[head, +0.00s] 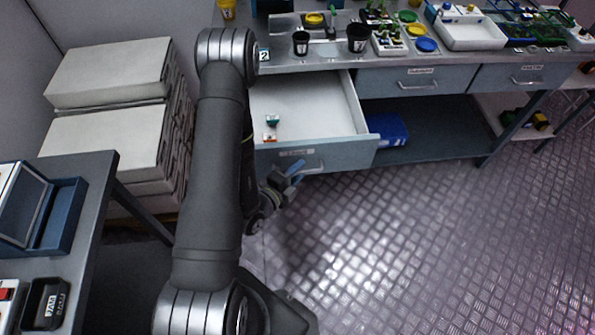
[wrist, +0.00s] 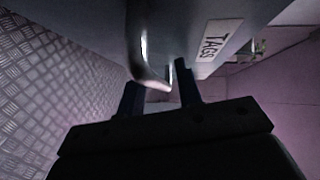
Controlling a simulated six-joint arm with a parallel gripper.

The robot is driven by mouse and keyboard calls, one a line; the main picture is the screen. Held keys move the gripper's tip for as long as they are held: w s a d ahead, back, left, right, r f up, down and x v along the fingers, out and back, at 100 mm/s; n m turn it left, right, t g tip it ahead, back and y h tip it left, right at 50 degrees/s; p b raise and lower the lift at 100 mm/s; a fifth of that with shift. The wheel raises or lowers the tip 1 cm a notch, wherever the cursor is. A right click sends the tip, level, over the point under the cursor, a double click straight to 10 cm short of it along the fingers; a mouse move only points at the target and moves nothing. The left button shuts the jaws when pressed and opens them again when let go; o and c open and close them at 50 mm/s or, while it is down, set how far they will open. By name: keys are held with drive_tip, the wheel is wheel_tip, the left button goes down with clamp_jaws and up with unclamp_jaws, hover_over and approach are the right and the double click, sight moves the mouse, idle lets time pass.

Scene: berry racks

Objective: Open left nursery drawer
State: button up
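The left drawer (head: 345,150) under the bench stands well out, its white inside showing. Its front bears a label, which reads TAGS in the wrist view (wrist: 221,37). The metal handle (head: 313,168) is on the drawer front. My gripper (head: 296,173) is at the left part of this handle, just in front of the drawer. In the wrist view the handle (wrist: 149,72) reaches down between my two dark fingers (wrist: 160,88), which stand apart. A gap shows beside the handle; I cannot tell if either finger touches it.
Small items (head: 272,120) lie in the open drawer. Two more drawers, a middle one (head: 415,80) and a right one (head: 520,77), are closed. Pots and plants stand on the bench top (head: 335,50). A blue bin (head: 385,130) sits on the lower shelf. The floor (head: 410,230) in front is clear.

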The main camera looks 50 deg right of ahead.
drive_tip(key=shift+a, duration=0.1)
drive_tip(key=a+r, duration=0.2)
drive_tip(key=a, duration=1.5)
drive_tip(key=shift+r, duration=0.25)
idle(0.6)
drive_tip(key=d+f, duration=0.1)
drive_tip(key=d, duration=0.9)
drive_tip(key=shift+d+f, duration=0.15)
drive_tip(key=shift+f, duration=0.1)
idle(0.4)
idle(0.4)
drive_tip(key=shift+a+r, duration=0.75)
drive_tip(key=shift+a, duration=4.5)
drive_tip(key=d, duration=0.5)
drive_tip(key=d+f, duration=0.1)
drive_tip(key=d, duration=0.5)
drive_tip(key=d+f, duration=0.1)
drive_tip(key=d, duration=0.5)
drive_tip(key=shift+d+f, duration=0.25)
drive_tip(key=shift+w, duration=0.1)
